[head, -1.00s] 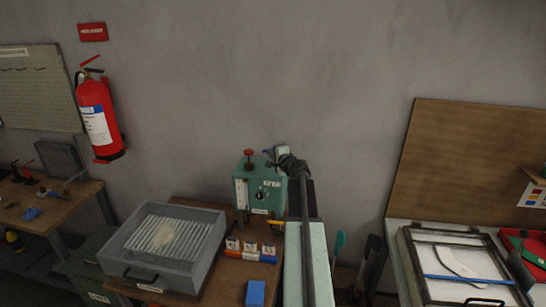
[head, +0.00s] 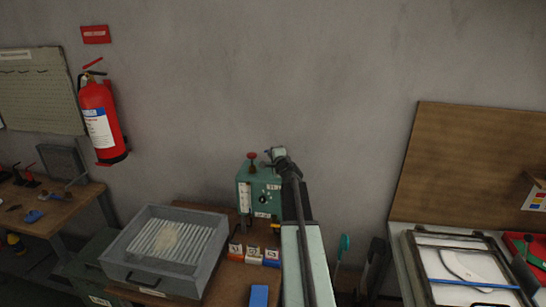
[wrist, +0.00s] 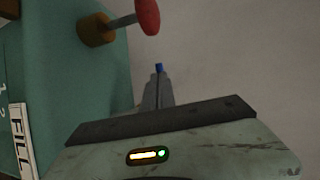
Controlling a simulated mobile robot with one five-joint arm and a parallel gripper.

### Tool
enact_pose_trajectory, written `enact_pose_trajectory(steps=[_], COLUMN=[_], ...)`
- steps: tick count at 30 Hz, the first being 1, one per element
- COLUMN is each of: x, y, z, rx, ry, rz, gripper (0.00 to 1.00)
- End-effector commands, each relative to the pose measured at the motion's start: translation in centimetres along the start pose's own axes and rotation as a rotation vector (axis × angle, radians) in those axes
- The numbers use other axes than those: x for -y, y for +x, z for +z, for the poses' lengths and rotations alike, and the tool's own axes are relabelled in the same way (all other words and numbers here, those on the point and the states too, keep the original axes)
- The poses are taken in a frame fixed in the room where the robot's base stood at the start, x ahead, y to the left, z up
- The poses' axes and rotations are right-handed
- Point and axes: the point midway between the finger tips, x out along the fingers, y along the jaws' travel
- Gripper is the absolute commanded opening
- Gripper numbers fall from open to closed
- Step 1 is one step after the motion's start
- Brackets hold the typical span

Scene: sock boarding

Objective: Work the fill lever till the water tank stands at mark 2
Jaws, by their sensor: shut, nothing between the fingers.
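The water tank unit is a teal box (head: 270,208) on the bench at the wall, with a pale upright gauge (head: 244,197) on its left front. Its water level is too small to read. A red knob (head: 252,156) stands on a stem above the box. In the wrist view the red knob (wrist: 148,15) sits on a grey rod from an ochre collar (wrist: 97,28), and a FILL label (wrist: 20,140) is on the teal face. My gripper (head: 268,153) is shut and empty, just right of the knob and apart from it. Its fingers (wrist: 158,72) show in the wrist view.
A grey tray with a ribbed insert (head: 128,262) stands left of the box. Small labelled blocks (head: 253,255) and a blue block (head: 259,296) lie in front. A fire extinguisher (head: 100,125) hangs at left. A brown board (head: 460,165) leans at right. The wall above is clear.

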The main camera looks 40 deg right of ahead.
Motion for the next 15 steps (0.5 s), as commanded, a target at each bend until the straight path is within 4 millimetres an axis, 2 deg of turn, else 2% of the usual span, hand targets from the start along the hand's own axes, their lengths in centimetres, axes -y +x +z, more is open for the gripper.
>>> enact_pose_trajectory(steps=[6, 15], x=[0.2, 0.3], y=[1.0, 1.6], z=[1.0, 1.4], rx=[0.009, 0.012], ry=[-0.002, -0.002], rz=[0.0, 0.0], gripper=[0.0, 0.0])
